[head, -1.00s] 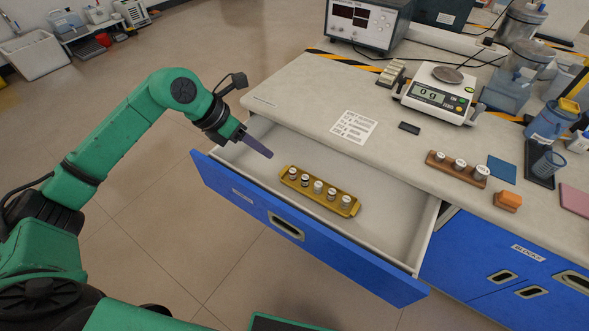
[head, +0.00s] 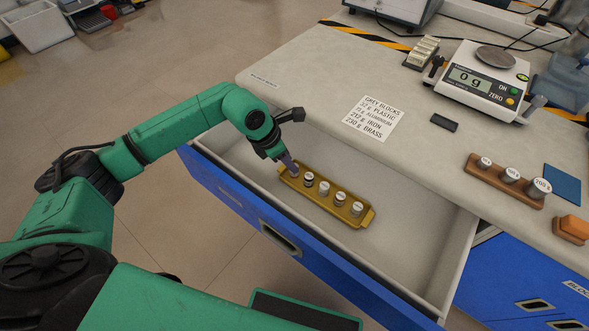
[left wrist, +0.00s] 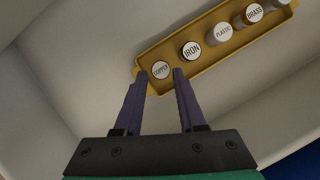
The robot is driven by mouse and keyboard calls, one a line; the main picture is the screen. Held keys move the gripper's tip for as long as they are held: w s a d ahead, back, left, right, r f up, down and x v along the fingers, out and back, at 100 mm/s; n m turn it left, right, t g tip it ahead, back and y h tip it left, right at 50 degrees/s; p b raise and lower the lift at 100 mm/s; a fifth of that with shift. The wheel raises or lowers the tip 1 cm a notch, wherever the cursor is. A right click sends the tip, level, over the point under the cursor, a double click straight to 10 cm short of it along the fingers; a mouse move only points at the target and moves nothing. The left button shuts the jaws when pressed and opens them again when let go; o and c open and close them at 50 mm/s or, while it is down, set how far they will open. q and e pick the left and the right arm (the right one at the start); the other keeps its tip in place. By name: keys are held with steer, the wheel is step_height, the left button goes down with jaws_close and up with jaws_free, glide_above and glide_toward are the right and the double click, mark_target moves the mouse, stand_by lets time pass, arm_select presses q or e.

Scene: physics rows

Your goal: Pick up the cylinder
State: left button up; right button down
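A yellow tray (head: 328,208) lies in the open drawer and holds several small cylinders in a row. In the left wrist view their tops read COPPER (left wrist: 161,69), IRON (left wrist: 191,51), PLASTIC (left wrist: 223,31) and BRASS (left wrist: 254,13); the label of the farthest one (left wrist: 278,2) is cut off. My left gripper (head: 292,166) is over the tray's left end, pointing down. In the left wrist view its two fingers (left wrist: 159,76) are apart, with the copper cylinder's top between their tips. Whether they touch it, I cannot tell. In the head view the fingers largely hide this cylinder. My right gripper is out of view.
The drawer (head: 400,235) has raised walls around the tray, with bare floor to the tray's right. On the bench stand a balance (head: 480,80) reading 0 g, a printed label sheet (head: 373,118), a wooden block with weights (head: 505,190) and an orange item (head: 571,228).

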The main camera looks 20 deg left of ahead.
arm_select(q)
steer(key=x, duration=0.3)
steer(key=shift+w+d+f, duration=0.1)
steer(key=shift+d+f, duration=0.1)
steer(key=shift+f, duration=0.15)
jaws_close()
steer(key=shift+r, duration=0.1)
